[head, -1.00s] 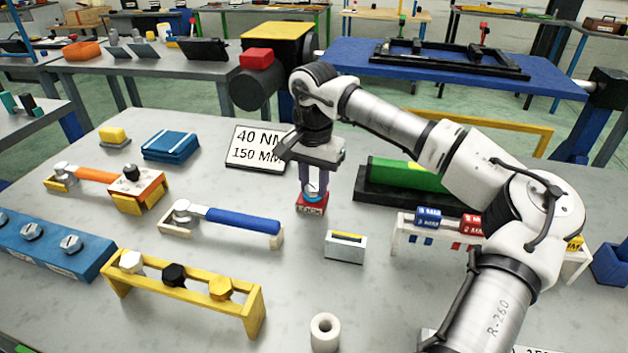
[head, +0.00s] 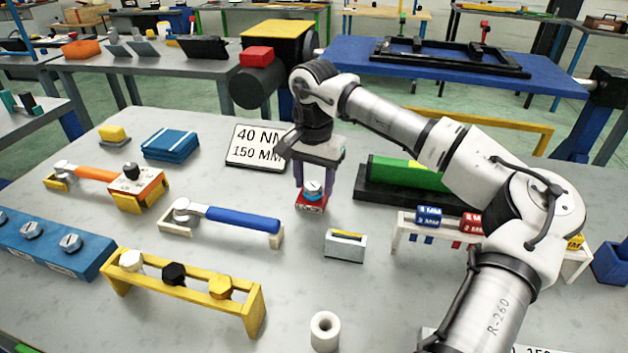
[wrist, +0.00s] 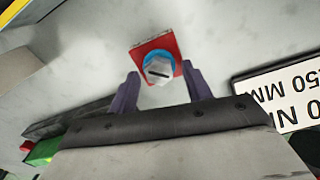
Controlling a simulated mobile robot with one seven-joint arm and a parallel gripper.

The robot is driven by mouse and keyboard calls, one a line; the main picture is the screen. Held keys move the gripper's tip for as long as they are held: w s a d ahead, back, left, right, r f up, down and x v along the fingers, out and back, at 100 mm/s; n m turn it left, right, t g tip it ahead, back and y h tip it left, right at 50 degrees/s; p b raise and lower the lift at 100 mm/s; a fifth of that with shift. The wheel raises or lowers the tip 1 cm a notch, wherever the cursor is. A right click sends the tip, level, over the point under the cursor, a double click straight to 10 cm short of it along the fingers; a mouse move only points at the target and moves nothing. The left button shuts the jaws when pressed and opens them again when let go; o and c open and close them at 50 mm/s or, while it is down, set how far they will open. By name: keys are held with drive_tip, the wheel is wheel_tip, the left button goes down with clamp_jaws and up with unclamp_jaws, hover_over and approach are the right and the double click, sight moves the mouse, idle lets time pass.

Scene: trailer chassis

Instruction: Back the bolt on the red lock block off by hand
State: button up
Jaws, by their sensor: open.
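The red lock block (head: 311,205) sits on the grey table near the middle of the head view. A silver bolt (head: 314,187) with a slotted head stands upright on it, with a blue ring under the head. In the wrist view the red block (wrist: 137,52) and the bolt (wrist: 158,69) show just beyond the fingertips. My gripper (head: 315,183) points down over the block with its purple fingers apart. In the wrist view my gripper (wrist: 164,78) is open, with one finger either side of the bolt's line and gaps visible; I see no contact.
A blue-handled wrench (head: 240,218) on a stand lies left of the block. A small grey box (head: 345,246) stands close in front, right. The 40 NM sign (head: 255,143) lies behind left.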

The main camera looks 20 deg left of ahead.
sight(314, 184)
wheel_tip(314, 184, up, 14)
drive_tip(key=shift+f+b, duration=0.2)
drive_tip(key=shift+b, duration=0.15)
drive_tip(key=shift+s, duration=0.1)
